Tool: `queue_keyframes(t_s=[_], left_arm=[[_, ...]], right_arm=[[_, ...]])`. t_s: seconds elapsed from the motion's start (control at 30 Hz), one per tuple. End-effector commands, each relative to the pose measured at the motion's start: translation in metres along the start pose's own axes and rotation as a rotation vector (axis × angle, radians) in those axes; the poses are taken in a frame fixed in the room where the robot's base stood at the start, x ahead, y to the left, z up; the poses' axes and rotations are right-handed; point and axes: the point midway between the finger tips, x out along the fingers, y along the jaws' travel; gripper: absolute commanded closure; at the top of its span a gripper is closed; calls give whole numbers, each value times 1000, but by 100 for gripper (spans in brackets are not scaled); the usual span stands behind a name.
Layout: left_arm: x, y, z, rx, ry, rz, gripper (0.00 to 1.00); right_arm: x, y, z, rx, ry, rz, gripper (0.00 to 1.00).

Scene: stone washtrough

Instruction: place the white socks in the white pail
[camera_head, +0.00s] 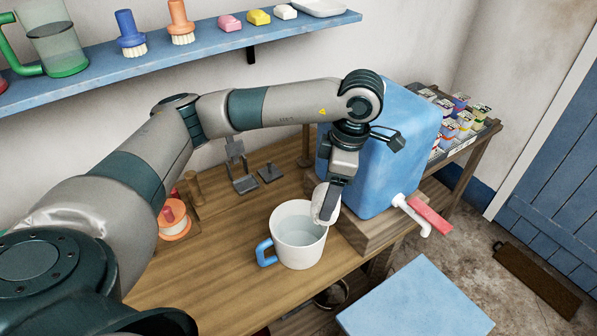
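The arm and fingers hide part of the socks. My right gripper is not in view.
A blue tank (398,150) with a white tap and red lever (430,215) stands on a wooden block right of the pail. A spool (174,222) and a grey metal stand (240,170) are on the table. A blue shelf (205,55) runs along the wall.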

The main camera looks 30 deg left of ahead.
Motion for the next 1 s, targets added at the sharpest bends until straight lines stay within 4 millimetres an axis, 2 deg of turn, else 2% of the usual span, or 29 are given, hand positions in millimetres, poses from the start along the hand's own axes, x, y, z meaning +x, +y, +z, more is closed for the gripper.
queue_keyframes(t_s=[0.03,0.7,1.0], left_arm=[[-3,2,-4,-102,0,-18,57],[0,18,-45,-1541,0,-235,57],[3,22,-64,-2087,-1,-316,57]], right_arm=[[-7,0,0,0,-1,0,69],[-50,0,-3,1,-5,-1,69],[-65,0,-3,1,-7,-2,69]])
